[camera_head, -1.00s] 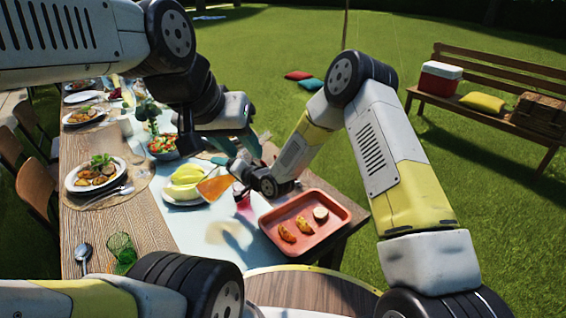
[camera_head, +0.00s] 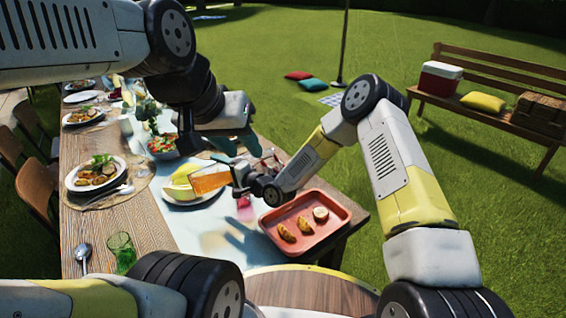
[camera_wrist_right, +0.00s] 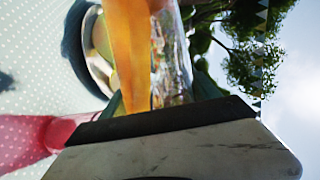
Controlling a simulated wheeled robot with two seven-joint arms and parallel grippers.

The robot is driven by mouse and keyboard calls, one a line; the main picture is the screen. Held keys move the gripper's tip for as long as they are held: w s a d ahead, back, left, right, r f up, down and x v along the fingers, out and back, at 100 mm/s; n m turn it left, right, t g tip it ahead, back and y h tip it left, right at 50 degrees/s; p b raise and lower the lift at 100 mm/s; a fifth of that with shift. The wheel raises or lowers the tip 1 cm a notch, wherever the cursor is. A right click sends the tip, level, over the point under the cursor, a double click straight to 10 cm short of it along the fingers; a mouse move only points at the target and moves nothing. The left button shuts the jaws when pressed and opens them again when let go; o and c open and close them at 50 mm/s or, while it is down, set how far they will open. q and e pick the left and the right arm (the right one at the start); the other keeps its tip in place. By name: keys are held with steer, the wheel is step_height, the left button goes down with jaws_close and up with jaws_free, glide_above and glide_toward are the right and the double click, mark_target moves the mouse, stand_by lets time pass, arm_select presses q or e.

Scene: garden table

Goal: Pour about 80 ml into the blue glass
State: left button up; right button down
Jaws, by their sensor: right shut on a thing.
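My right gripper (camera_head: 243,178) is shut on a clear vessel of orange liquid (camera_head: 209,182), held tilted above the table near the fruit plate. In the right wrist view the orange liquid (camera_wrist_right: 130,45) and clear wall (camera_wrist_right: 172,55) show close up. A pink-red glass (camera_head: 244,201) stands below the right gripper; it also shows in the right wrist view (camera_wrist_right: 68,140). A green glass (camera_head: 121,252) stands at the table's near left. I cannot make out a blue glass. My left gripper (camera_head: 232,142) hangs above the table behind the vessel; its finger opening is unclear.
A plate of yellow fruit (camera_head: 180,194) lies beside the vessel. A red tray (camera_head: 336,226) with several food pieces sits at the right table edge. A plate of food (camera_head: 95,174) and a spoon (camera_head: 83,255) are at left. The pale runner (camera_head: 200,240) is mostly clear in front.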

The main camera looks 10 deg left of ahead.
steer(key=shift+m, duration=0.4)
steer(key=shift+w+r+m+t+y, duration=0.1)
steer(key=shift+r+m+t+y, duration=0.2)
steer(key=shift+r+m+y, duration=0.25)
stand_by(1.8)
steer(key=shift+a+f+n+h, duration=0.2)
steer(key=shift+f+n+h, duration=0.2)
steer(key=shift+n, duration=0.25)
steer(key=shift+d+n+h, duration=0.1)
steer(key=shift+n+h, duration=0.15)
steer(key=shift+n, duration=0.45)
steer(key=shift+f+n+h, duration=0.3)
steer(key=shift+f+n, duration=0.05)
steer(key=shift+n, duration=0.05)
